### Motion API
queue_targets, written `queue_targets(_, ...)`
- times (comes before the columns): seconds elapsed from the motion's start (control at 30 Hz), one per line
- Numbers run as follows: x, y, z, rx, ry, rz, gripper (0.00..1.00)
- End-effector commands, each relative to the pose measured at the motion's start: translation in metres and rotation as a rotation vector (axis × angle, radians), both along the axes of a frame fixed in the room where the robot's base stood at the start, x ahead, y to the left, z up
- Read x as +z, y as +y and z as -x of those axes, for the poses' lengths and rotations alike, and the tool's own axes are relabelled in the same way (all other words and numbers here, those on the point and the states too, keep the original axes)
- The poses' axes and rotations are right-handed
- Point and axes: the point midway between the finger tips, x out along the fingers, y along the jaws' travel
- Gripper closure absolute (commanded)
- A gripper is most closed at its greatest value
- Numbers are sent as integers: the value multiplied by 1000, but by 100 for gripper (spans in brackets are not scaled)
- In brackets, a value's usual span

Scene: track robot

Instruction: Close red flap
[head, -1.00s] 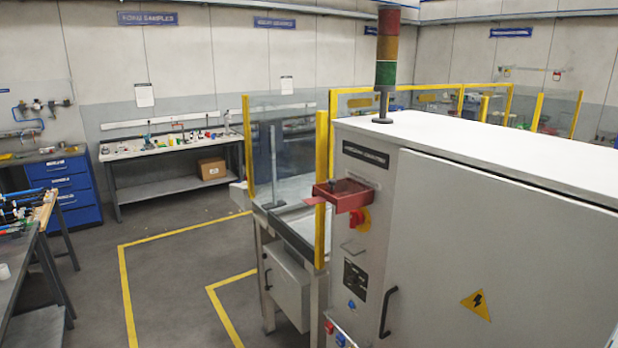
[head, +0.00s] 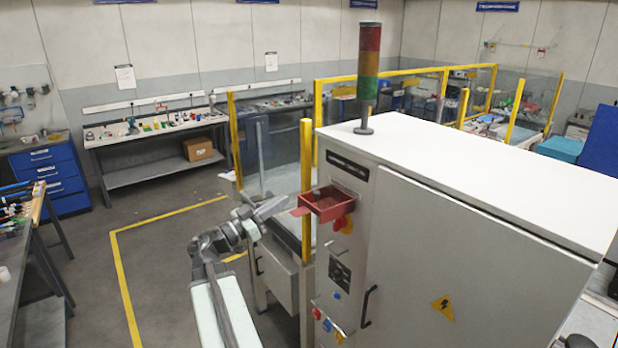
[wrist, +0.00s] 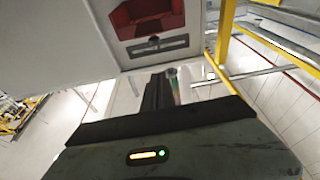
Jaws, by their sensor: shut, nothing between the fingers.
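The red flap (head: 335,203) is a shallow, tray-like red piece sticking out from the side of the grey cabinet (head: 470,240), its hollow facing up. A lighter red tab (head: 300,211) juts from its left end. In the wrist view the red flap (wrist: 148,17) is at the top, beyond my narrow shut fingers (wrist: 160,92), with a gap visible.
A yellow guard post (head: 306,190) stands close behind the flap and my gripper. A signal tower (head: 369,62) stands on the cabinet top. The cabinet has a black door handle (head: 368,306) low down. Open floor with yellow lines (head: 120,275) lies to the left.

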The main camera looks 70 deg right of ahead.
Motion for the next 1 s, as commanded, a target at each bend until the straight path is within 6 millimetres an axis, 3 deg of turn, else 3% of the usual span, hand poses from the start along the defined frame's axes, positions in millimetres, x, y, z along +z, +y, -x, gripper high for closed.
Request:
queue_targets(0.07,12,-3,6,-3,0,43,100)
queue_targets(0.27,15,-9,9,-2,1,52,100)
queue_targets(0.73,44,-85,57,-2,1,48,100)
queue_targets(0.8,19,-83,57,1,0,49,100)
queue_targets(1.0,1,-82,56,1,0,49,100)
